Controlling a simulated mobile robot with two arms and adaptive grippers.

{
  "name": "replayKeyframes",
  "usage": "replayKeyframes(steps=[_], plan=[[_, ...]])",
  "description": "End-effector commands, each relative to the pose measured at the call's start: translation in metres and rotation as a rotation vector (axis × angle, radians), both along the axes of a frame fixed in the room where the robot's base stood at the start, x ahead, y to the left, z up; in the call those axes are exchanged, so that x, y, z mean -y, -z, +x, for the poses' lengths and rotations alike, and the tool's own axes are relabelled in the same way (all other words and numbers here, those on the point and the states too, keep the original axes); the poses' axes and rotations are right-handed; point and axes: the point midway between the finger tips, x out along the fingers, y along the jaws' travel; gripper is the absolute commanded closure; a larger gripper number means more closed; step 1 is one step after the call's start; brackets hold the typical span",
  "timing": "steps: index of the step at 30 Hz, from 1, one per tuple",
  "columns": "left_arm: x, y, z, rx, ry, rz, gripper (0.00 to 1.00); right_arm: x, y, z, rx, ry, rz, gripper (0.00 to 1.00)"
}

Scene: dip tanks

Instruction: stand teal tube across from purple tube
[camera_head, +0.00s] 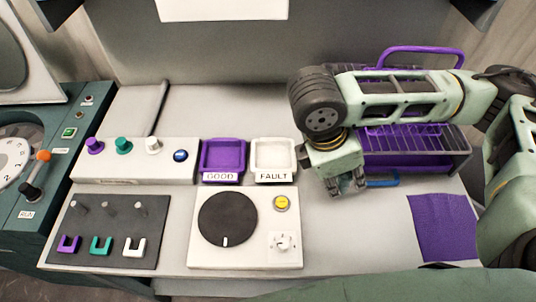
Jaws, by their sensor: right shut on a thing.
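I cannot make out a teal tube or a purple tube for certain. A purple knob-like piece (94,146) and a teal one (123,146) stand upright side by side on the white box at the back left, and they look like knobs or caps. My right gripper (346,184) points down at the front left of the wire rack, right of the FAULT tray. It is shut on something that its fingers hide. A blue bar (382,182) shows just right of the fingers; whether it is held is unclear. My left gripper is out of view.
A dark disc (227,219) sits on a white unit at the front centre. GOOD (222,159) and FAULT (274,158) trays stand behind it. The wire rack (462,162) has purple parts. A purple mat (443,228) lies front right. Bench between unit and mat is clear.

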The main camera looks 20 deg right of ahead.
Motion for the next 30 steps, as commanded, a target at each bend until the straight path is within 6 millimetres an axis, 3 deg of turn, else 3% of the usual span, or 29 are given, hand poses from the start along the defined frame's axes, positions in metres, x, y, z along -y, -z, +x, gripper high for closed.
replayKeyframes(steps=[5, 12, 19, 26, 30], plan=[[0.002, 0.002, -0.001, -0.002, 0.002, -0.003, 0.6, 0.0, 0.007, 0.008, -0.004, -0.061, 0.001, 1.0], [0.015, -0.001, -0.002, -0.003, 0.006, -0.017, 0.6, -0.005, 0.034, 0.059, -0.003, -0.059, 0.0, 1.0], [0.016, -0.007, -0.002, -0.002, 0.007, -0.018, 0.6, -0.009, 0.06, 0.101, -0.003, -0.061, -0.001, 1.0], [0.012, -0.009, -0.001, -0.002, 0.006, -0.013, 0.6, -0.01, 0.071, 0.115, -0.003, -0.062, 0.0, 1.0], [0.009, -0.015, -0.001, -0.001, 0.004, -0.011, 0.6, -0.01, 0.09, 0.114, -0.006, -0.063, -0.001, 1.0]])
